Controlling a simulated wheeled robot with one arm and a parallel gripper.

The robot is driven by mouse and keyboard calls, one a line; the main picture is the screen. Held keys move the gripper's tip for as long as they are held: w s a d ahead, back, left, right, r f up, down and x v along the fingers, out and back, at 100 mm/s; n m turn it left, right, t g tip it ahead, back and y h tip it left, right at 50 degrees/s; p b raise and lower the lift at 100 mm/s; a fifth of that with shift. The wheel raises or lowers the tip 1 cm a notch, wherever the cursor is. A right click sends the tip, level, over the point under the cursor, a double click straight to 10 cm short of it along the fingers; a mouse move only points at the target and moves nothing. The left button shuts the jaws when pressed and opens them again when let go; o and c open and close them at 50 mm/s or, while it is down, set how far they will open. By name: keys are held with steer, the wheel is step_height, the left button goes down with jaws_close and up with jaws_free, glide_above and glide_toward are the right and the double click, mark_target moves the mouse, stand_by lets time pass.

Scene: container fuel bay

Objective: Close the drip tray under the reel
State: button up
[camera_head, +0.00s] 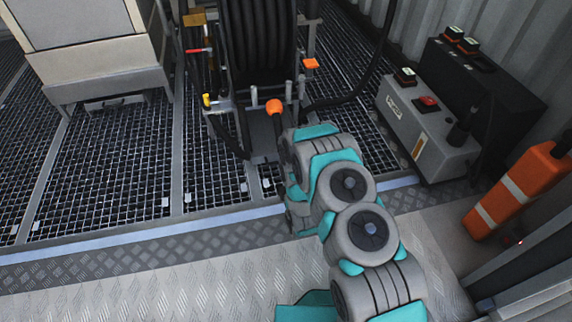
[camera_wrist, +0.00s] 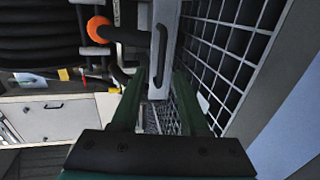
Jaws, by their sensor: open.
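The hose reel (camera_head: 258,45) stands on the grating with black hose wound on it. A flat grey drip tray (camera_head: 262,137) shows low under it and seems to stick out toward me; my arm hides part of it. In the wrist view, a pale grey panel with a dark handle, which looks like the tray's front (camera_wrist: 157,82), lies just beyond my fingertips. My gripper (camera_wrist: 157,75) is open, its two dark green fingers apart with nothing held between them. I cannot tell whether they touch the panel. My arm hides the gripper in the head view.
An orange hose end (camera_head: 274,107) hangs at the reel's front, with small valves beside it. A grey control box (camera_head: 428,125) and an orange extinguisher (camera_head: 515,190) stand at right. A pale cabinet (camera_head: 85,45) stands at left. The grating (camera_head: 110,165) left of the reel is clear.

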mark_target(278, 155)
steer(key=shift+b+x, duration=0.5)
steer(key=shift+x, duration=3.4)
jaws_close()
steer(key=shift+r, duration=0.1)
steer(key=shift+w+r, duration=0.1)
steer(key=shift+r, duration=0.05)
